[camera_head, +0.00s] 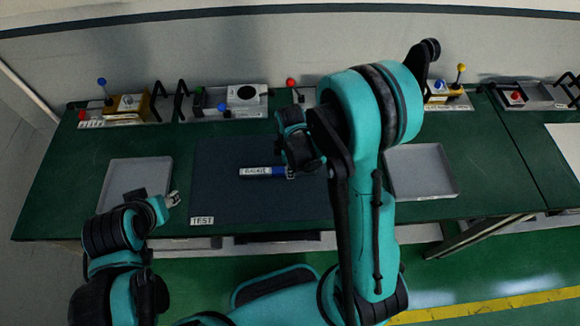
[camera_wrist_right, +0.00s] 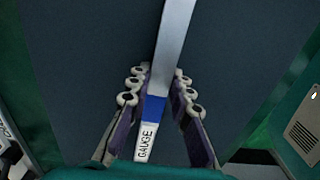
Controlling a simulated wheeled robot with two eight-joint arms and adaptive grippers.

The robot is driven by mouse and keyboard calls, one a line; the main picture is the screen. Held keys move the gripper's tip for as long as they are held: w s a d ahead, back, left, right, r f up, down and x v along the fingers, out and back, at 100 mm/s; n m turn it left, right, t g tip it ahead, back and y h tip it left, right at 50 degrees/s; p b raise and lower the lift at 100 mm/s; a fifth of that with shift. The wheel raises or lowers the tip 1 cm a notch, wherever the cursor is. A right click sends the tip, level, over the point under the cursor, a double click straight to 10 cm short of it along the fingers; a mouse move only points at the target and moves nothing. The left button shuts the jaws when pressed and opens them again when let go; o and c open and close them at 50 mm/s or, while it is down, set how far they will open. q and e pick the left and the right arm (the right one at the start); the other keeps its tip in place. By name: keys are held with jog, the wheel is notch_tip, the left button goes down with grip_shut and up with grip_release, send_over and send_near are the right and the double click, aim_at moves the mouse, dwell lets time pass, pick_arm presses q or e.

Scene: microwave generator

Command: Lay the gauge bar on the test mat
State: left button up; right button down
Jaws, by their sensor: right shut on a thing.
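The gauge bar (camera_head: 258,171) is a slim pale bar with a blue band and a white label end, lying crosswise over the dark test mat (camera_head: 225,200) in the head view. My right gripper (camera_head: 289,172) is shut on the bar near its blue part and hides some of it. In the right wrist view the bar (camera_wrist_right: 172,45) runs between the fingers, its GAUGE label towards the palm. I cannot tell whether it touches the mat. My left gripper (camera_head: 173,199) hangs near the grey tray at the left, with nothing visible in it; its jaws are too small to judge.
A grey tray (camera_head: 138,163) stands left of the mat and another tray (camera_head: 447,184) right of it. Fixtures with coloured knobs (camera_head: 126,104) line the back of the green table (camera_head: 70,170). The mat's left and front areas are clear.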

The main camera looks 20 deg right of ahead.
jog(key=shift+f, duration=0.25)
dwell(0.4)
jog(key=shift+s+a+f+b, duration=0.2)
jog(key=shift+s+f+b, duration=0.2)
jog(key=shift+b, duration=0.4)
jog(key=c, duration=1.5)
grip_release()
jog(key=shift+o, duration=1.4)
jog(key=shift+w+f, duration=0.1)
jog(key=shift+w, duration=0.05)
jog(key=shift+w+d+f, duration=0.1)
jog(key=shift+w+d, duration=0.05)
jog(key=shift+w, duration=0.05)
jog(key=shift+r, duration=0.2)
